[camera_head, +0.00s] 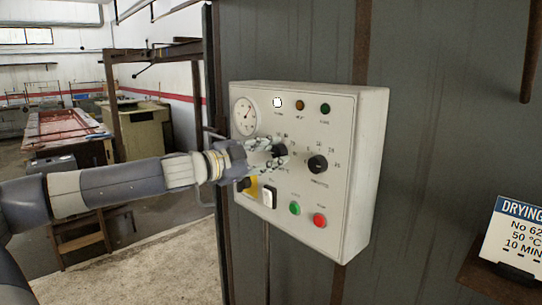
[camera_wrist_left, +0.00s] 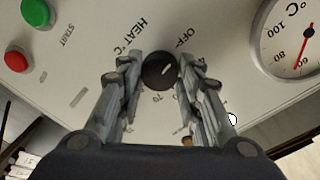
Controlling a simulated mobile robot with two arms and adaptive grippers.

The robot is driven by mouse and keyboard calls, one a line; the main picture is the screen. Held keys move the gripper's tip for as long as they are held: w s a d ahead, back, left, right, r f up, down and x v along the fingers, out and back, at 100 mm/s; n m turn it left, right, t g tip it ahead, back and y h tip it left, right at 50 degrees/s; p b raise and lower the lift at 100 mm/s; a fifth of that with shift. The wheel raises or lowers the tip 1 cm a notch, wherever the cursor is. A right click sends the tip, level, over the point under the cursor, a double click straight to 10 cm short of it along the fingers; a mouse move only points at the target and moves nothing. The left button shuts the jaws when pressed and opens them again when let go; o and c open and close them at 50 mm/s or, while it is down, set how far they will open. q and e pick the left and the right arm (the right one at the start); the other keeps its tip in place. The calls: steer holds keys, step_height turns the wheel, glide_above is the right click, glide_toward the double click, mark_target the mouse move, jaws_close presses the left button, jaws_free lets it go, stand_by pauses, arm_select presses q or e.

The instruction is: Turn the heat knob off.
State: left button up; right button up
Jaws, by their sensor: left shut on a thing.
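The heat knob (camera_head: 279,150) is a round black dial on the white control box, left of a second black knob. In the left wrist view the heat knob (camera_wrist_left: 158,71) lies between my fingertips, near the printed words HEAT °C and OFF. A short pale mark on its face points up and to the right in that view, roughly toward the OFF side. My left gripper (camera_head: 268,156) reaches in from the left and is shut on the heat knob, a finger on either side, as the left wrist view (camera_wrist_left: 160,66) also shows. My right gripper is out of view.
The control box (camera_head: 362,170) also carries a dial gauge (camera_head: 245,116), a second knob (camera_head: 317,165), a green button (camera_head: 295,208), a red button (camera_head: 319,220) and a yellow-backed switch (camera_head: 248,184). A DRYING sign (camera_head: 514,240) stands on a shelf at right.

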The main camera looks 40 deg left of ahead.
arm_select(q)
steer(key=shift+n, duration=0.3)
stand_by(0.4)
steer(key=o, duration=1.1)
steer(key=shift+c, duration=0.2)
steer(key=shift+s, duration=0.5)
steer(key=s+a, duration=0.2)
steer(key=s, duration=0.9)
steer(key=shift+r, duration=0.15)
